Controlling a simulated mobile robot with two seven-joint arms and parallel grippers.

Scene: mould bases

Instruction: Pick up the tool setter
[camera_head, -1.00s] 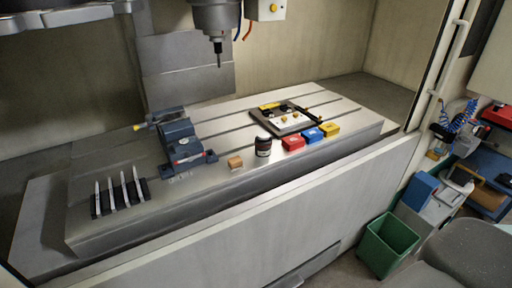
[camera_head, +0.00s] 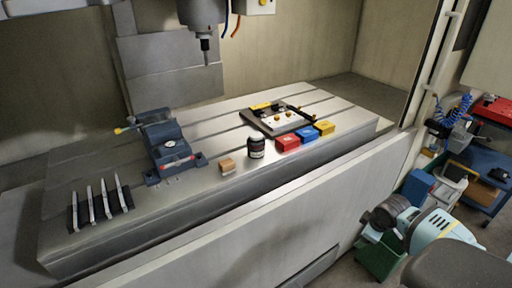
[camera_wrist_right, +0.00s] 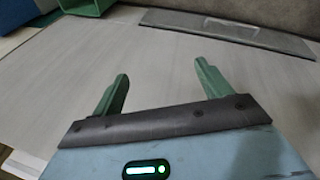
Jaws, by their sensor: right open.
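I cannot tell for certain which item is the tool setter. In the head view, a small dark cylinder with a pale label (camera_head: 256,148) stands upright near the front of the machine table (camera_head: 200,190). A small tan block (camera_head: 227,167) sits to its left. A dark-framed plate with small fittings (camera_head: 277,119) lies behind it. My right gripper (camera_wrist_right: 162,70) is open and empty in the right wrist view, its two green fingers apart in front of a pale grey surface. My right arm shows at the lower right of the head view. My left gripper is out of view.
Red (camera_head: 288,143), blue (camera_head: 307,134) and yellow (camera_head: 325,128) boxes stand right of the cylinder. A blue vise (camera_head: 165,146) and a rack of slim tools (camera_head: 99,207) are left. The spindle (camera_head: 205,45) hangs above. A green bin (camera_head: 376,259) stands right, partly hidden.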

